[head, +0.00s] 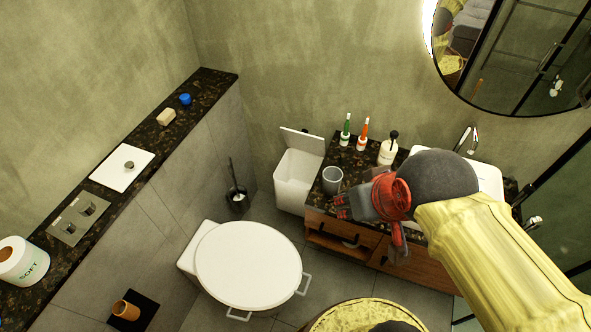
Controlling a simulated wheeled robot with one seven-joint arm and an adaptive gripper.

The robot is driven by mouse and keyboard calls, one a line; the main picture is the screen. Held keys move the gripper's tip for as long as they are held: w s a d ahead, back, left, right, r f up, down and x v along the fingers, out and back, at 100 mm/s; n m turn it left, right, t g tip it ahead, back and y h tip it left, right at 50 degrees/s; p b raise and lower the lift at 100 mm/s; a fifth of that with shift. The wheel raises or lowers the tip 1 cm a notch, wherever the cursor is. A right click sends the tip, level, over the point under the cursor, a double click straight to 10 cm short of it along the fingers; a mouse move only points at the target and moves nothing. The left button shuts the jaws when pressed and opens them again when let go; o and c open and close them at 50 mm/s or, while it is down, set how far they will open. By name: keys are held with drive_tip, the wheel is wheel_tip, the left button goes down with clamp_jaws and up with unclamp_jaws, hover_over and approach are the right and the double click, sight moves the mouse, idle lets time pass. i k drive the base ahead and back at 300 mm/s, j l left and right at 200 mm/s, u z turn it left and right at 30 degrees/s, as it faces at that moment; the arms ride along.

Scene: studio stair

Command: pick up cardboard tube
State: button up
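The cardboard tube (125,310) is a short brown, hollow cylinder at the lower left of the head view. It lies tilted against a black plate or holder (145,309) beside the grey tiled ledge wall. My gripper (343,206) has red and dark grey parts and hangs over the front of the dark stone vanity, far to the right of the tube. Nothing shows in it, and its finger gap is too small and side-on to read.
A white-lidded toilet (247,264) stands between the tube and my gripper. A paper roll (22,262) sits on the stone ledge above the tube. A grey cup (332,180) and bottles stand on the vanity. A toilet brush (237,195) and white bin (297,178) stand behind.

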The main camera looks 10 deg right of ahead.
sight(132, 313)
drive_tip(key=u, duration=2.15)
drive_tip(key=z, duration=0.5)
drive_tip(key=j+z, duration=0.9)
drive_tip(key=k+j+z, duration=0.1)
drive_tip(key=j+z, duration=0.35)
drive_tip(key=k+j, duration=0.15)
drive_tip(key=j, duration=0.25)
drive_tip(key=k+j+z, duration=0.1)
drive_tip(key=j, duration=0.3)
drive_tip(key=k+j, duration=0.25)
drive_tip(key=j+z, duration=0.05)
drive_tip(key=j, duration=0.1)
